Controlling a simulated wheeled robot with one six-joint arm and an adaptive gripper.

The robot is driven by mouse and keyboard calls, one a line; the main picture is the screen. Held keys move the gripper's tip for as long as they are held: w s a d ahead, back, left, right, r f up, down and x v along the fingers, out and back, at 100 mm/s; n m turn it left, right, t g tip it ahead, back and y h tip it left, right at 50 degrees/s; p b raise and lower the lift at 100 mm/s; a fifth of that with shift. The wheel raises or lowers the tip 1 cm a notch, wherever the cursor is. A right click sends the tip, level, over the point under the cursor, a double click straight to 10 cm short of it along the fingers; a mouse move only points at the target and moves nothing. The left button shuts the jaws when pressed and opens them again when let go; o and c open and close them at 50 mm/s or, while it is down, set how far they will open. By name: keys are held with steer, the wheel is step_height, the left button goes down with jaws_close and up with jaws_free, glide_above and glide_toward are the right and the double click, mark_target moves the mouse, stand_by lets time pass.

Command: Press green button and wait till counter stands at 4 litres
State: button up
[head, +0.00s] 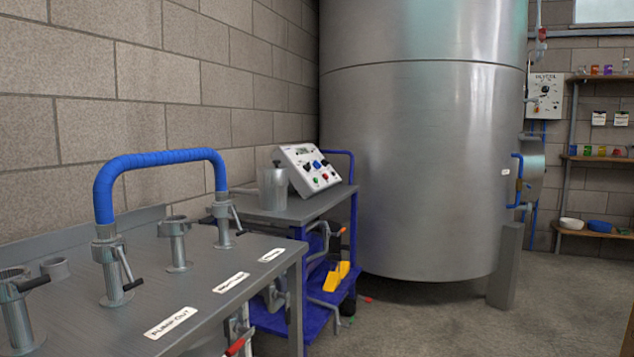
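A white control box (309,170) with a sloped front stands on a grey trolley top, right of the centre-left in the head view. Its face carries blue knobs (317,164), a red button (325,177) and a small green button (315,180). A small dark display (302,151) sits near its upper edge; its digits are too small to read. My gripper is not in view, and nothing touches the box.
A metal jug (272,188) stands just left of the box. A steel bench (215,283) with valves and an arched blue hose (160,157) fills the near left. A large steel tank (425,170) stands behind the trolley. Floor (430,322) at the front right is mostly clear.

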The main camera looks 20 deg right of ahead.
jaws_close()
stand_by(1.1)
